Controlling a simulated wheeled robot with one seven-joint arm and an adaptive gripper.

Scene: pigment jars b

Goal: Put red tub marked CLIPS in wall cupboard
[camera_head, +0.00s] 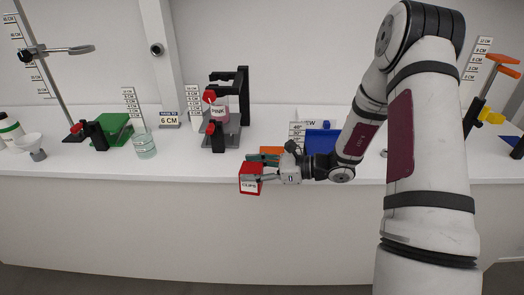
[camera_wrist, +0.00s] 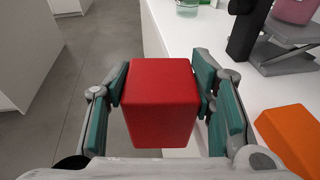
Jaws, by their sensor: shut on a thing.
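The red tub marked CLIPS (camera_head: 250,180) is held at the front edge of the white bench, its label facing the head camera. My gripper (camera_head: 256,170) is shut on it. In the wrist view the red tub (camera_wrist: 162,100) fills the space between the teal finger pads of my gripper (camera_wrist: 163,92), with its sides against them. The tub hangs in front of the bench edge, over the floor side. The wall cupboard cannot be made out in either view.
An orange block (camera_head: 272,150) lies on the bench (camera_head: 190,168) just behind my gripper; it also shows in the wrist view (camera_wrist: 292,138).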

